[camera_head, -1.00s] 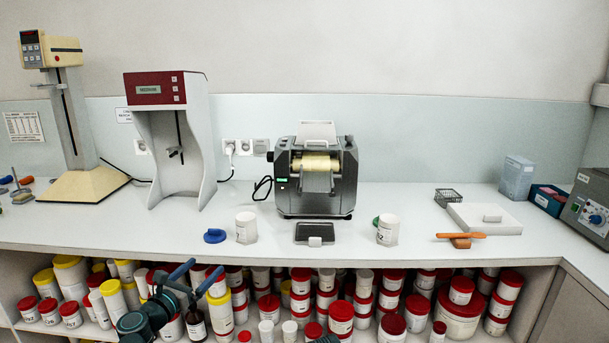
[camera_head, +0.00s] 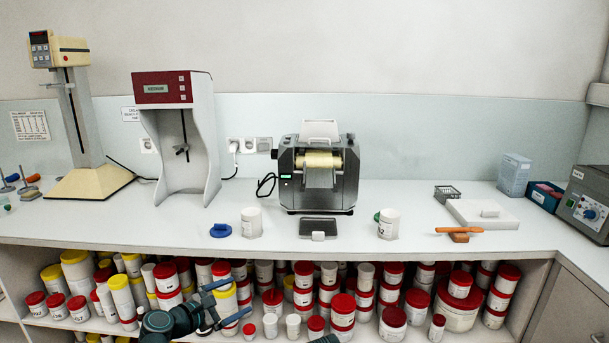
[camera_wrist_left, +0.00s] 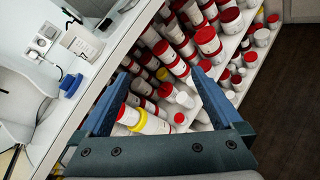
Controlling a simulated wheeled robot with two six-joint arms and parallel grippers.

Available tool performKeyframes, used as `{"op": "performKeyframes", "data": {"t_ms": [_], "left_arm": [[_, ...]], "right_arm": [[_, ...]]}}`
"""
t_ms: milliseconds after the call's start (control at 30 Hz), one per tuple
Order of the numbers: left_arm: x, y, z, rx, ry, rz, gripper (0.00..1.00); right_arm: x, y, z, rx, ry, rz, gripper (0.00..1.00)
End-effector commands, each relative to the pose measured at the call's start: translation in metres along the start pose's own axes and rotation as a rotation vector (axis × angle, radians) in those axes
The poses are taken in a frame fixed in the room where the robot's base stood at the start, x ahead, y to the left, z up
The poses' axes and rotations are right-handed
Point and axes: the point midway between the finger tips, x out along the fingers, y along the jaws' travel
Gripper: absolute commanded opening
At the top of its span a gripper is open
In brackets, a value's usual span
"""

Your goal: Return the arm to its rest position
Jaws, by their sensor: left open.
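My left gripper (camera_head: 226,302) is low in the head view, in front of the shelf below the counter. Its two blue-grey fingers are spread apart with nothing between them. In the left wrist view the fingers (camera_wrist_left: 160,90) frame jars on the shelf behind, and none is held. At the bottom edge of the head view a small dark piece shows near the middle; I cannot tell whether it is part of my right arm. My right gripper's fingers do not show.
The shelf below holds many red- and yellow-lidded jars (camera_head: 342,310). The counter's front edge lies above my left gripper.

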Motion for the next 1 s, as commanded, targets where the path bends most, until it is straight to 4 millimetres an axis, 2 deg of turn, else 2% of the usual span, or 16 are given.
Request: {"op": "performKeyframes", "data": {"t_ms": [167, 233, 300, 400, 567, 733, 800, 1000], "left_arm": [[0.01, -0.065, -0.009, 0.399, 0.08, -0.243, 1.0], [0.009, -0.097, -0.018, 0.615, 0.107, -0.387, 1.0], [0.002, -0.128, -0.031, 0.845, 0.122, -0.556, 1.0], [-0.015, -0.16, -0.051, 1.132, 0.121, -0.79, 1.0], [-0.046, -0.186, -0.075, 1.463, 0.082, -1.118, 1.0], [-0.081, -0.195, -0.091, 1.706, 0.013, -1.438, 1.0], [-0.073, -0.212, -0.077, 1.731, -0.027, -1.455, 1.0], [-0.067, -0.251, -0.047, 1.807, -0.117, -1.543, 1.0]], "right_arm": [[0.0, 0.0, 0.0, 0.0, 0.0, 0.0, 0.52], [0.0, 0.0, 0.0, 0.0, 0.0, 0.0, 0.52], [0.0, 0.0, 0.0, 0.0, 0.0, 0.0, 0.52], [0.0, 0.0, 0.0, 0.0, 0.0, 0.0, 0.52], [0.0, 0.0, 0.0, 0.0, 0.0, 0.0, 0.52], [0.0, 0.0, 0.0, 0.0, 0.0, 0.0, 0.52], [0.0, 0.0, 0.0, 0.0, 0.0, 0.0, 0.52], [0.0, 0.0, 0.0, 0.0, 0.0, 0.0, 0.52]]}}
